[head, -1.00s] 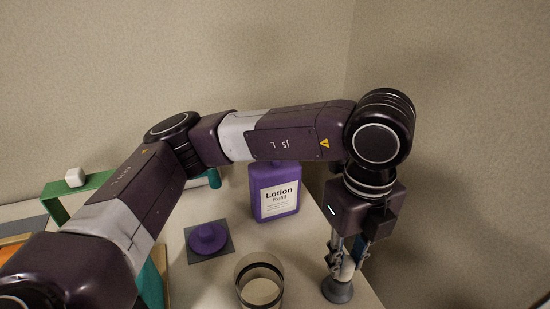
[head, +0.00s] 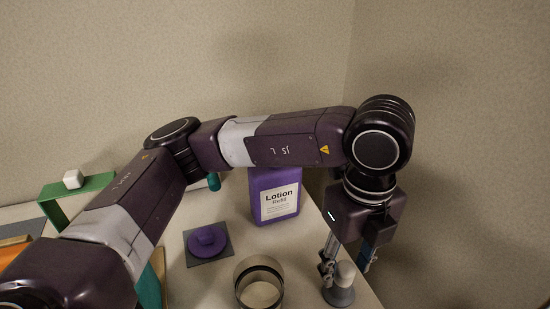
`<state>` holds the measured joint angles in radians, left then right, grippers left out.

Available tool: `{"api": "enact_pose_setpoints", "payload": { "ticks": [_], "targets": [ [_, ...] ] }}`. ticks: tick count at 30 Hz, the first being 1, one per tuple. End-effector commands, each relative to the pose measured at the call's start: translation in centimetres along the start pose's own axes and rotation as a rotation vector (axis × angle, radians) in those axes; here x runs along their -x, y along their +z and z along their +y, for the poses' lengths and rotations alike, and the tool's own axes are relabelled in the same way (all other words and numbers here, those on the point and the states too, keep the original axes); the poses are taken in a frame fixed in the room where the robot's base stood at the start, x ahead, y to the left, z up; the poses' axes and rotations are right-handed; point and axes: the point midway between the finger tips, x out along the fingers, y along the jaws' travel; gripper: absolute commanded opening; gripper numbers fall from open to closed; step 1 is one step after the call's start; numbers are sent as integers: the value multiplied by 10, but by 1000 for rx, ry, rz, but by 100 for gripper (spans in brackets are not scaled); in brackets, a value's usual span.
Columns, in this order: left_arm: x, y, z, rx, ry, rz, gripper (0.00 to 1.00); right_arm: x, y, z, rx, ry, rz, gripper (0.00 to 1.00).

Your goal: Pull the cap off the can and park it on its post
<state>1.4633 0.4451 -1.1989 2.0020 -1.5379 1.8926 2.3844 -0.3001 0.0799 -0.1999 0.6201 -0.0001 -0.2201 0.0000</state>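An open-topped can (head: 262,272) with a dark inner band stands at the table's front. Right of it stands a grey flared piece (head: 341,296) with a pale rounded top; I cannot tell whether it is the cap, the post or one on the other. My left gripper (head: 346,265) points down over this piece. Its fingers are spread either side of the pale top, with visible gaps, holding nothing. A round purple piece (head: 207,240) with a raised middle sits on a dark square pad (head: 222,253). My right gripper is out of view.
A purple lotion refill bottle (head: 274,195) stands behind the can, partly behind my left arm. Walls close off the back and right.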

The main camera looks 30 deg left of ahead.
Motion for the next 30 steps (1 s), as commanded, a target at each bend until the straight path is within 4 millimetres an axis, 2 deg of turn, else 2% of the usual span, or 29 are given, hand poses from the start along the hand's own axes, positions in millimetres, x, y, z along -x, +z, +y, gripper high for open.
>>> {"api": "enact_pose_setpoints", "payload": {
  "ticks": [16, 30],
  "targets": [
    [3, 0, 0, 0, -1, 0, 43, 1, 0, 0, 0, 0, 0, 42],
    [21, 0, 0, 0, -1, 0, 43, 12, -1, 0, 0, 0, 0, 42]
  ]
}}
